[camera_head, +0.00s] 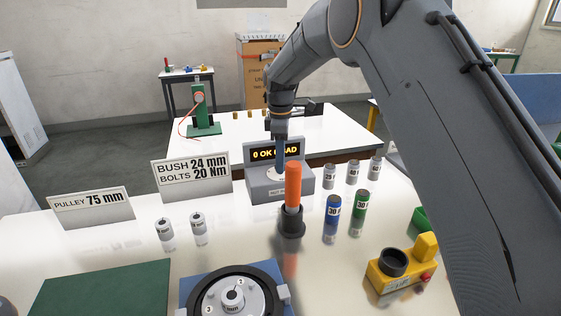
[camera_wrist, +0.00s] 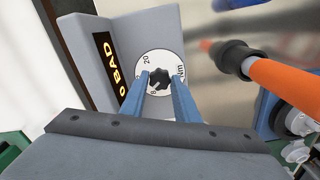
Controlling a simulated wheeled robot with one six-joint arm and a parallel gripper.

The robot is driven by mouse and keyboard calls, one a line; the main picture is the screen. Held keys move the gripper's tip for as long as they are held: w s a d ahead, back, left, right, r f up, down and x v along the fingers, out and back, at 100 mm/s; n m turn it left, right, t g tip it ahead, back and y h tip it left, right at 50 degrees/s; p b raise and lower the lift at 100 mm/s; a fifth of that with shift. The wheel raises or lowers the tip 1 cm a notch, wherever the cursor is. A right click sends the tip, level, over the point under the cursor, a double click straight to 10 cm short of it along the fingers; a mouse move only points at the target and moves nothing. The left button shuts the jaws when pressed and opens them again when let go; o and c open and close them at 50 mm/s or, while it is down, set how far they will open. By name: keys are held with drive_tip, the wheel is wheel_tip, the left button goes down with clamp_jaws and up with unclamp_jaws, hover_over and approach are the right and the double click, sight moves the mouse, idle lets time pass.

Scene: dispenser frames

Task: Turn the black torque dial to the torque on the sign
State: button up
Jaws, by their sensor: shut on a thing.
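The black torque dial (camera_wrist: 159,79) sits on a white round scale plate on the grey tester box (camera_head: 262,190). My gripper (camera_wrist: 159,76) is shut on the dial, one blue finger on each side. In the head view my gripper (camera_head: 281,165) reaches down onto the box and hides the dial. On the scale, "20" shows at the upper left, an "8" at the lower left and "Nm" at the right. Which mark the dial points to I cannot tell. The sign (camera_head: 191,175) reads "BUSH 24 mm, BOLTS 20 Nm".
The box display (camera_head: 262,153) shows "0 OK" and "BAD". An orange-handled tool (camera_head: 293,185) stands upright in a black holder (camera_head: 291,224) just in front of the box. Blue (camera_head: 332,210) and green (camera_head: 360,204) cylinders stand to its right. A "PULLEY 75 mm" sign (camera_head: 92,206) stands left.

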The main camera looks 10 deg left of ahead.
drive_tip(key=m, duration=0.4)
drive_tip(key=shift+m, duration=0.3)
drive_tip(key=m, duration=0.5)
drive_tip(key=shift+m, duration=0.3)
drive_tip(key=m, duration=0.4)
drive_tip(key=shift+r, duration=0.1)
drive_tip(key=m, duration=0.5)
drive_tip(key=o, duration=1)
